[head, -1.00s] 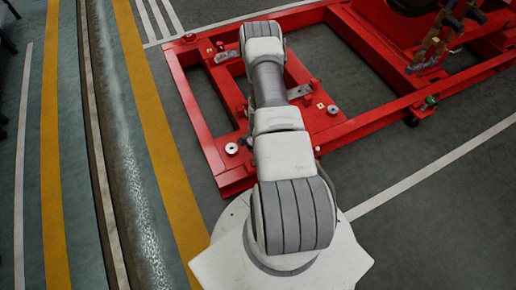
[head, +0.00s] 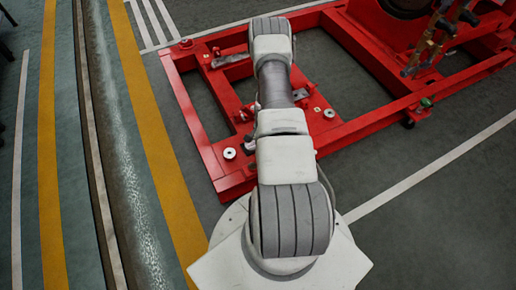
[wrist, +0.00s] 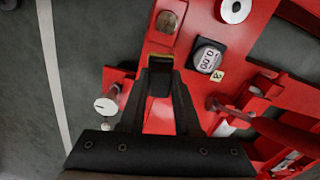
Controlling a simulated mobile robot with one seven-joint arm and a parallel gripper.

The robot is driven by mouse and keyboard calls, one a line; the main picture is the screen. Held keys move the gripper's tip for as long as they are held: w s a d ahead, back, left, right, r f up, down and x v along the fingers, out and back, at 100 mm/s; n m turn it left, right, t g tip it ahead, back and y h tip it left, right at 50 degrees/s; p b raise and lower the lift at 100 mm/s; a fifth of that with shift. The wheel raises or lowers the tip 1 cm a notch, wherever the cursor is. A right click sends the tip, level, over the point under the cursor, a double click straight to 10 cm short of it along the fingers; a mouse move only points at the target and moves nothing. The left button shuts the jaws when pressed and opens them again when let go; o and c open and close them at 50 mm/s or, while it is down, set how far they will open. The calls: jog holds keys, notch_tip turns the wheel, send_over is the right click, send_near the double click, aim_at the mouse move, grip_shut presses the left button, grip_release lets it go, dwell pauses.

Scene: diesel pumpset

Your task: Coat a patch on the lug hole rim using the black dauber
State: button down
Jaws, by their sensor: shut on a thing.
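My gripper (wrist: 160,98) points at the red frame in the wrist view, its two dark fingers close together. They are shut on a small dark block (wrist: 160,80), which looks like the black dauber; its far end is hard to make out. Just beyond the fingertips is a round brownish disc or hole (wrist: 167,21) on a red lug, apart from the fingers in the picture. I cannot tell for sure whether this is the lug hole rim, or whether any coating is on it. In the head view my arm hides the gripper and the held thing.
The red pumpset frame (head: 190,110) lies on the grey floor. Beside the fingers are a dark-framed dial (wrist: 207,58), a small numbered tag (wrist: 217,76), a white slotted disc (wrist: 106,106) and a white ring (wrist: 236,10). Open floor (wrist: 85,50) lies left.

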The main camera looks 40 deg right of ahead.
jog(key=s+d+b, duration=0.2)
jog(key=d+b, duration=0.1)
jog(key=d, duration=0.5)
jog(key=shift+w, duration=0.1)
dwell(0.5)
